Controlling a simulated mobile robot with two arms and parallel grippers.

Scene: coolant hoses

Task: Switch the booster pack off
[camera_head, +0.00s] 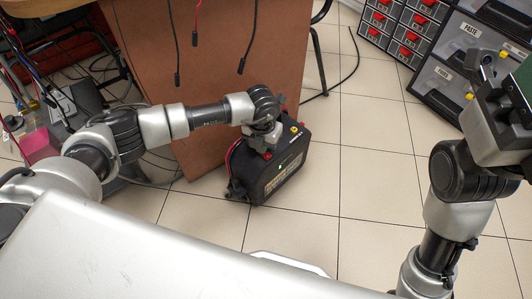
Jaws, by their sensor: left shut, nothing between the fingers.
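The booster pack (284,170) is a black box with red and yellow parts on top and a pale label on its front. It stands on the tiled floor beside the brown desk panel. A small greenish light shows on its front face. My left gripper (266,150) is at the top left of the pack, pointing down. Its fingers are shut and empty, and partly hidden behind the wrist. I cannot tell whether they touch the pack. The pack's switch cannot be made out. My right arm is at the right; its gripper (522,95) is partly cut off by the edge.
The brown desk panel (215,60) stands just behind the pack, with black leads hanging in front of it. Drawer units (405,25) and a dark cabinet (455,60) stand at the back right. Cables and a pink box (38,145) lie left. The floor right of the pack is clear.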

